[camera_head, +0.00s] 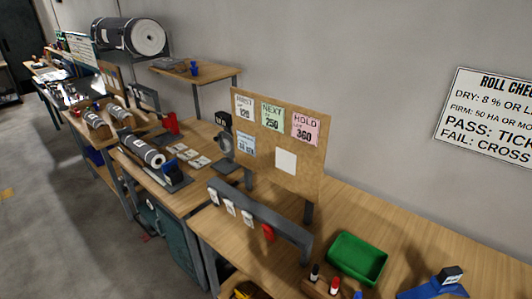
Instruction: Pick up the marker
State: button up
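Several upright markers stand at the bottom edge of the view, at a small wooden block (312,289) on the near workbench. One has a black cap (314,271), one has a red cap (335,284), and a blue tip (357,295) shows beside them. Their lower parts are partly cut off by the frame's edge. My gripper is not in view, so its position relative to the markers cannot be told.
A green tray (357,259) stands just behind the markers. A blue device with a black top (436,287) is at right. A grey rail with hanging tags (262,221) and a pinned board (279,143) stand at left. Bare bench top (400,237) lies behind the tray.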

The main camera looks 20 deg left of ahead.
aim_at(314, 274)
jog(key=u, duration=3.95)
jog(key=z, duration=3.2)
jog(key=i+j+z, duration=0.2)
jog(key=j, duration=0.2)
jog(key=j+z, duration=0.2)
jog(key=j, duration=0.2)
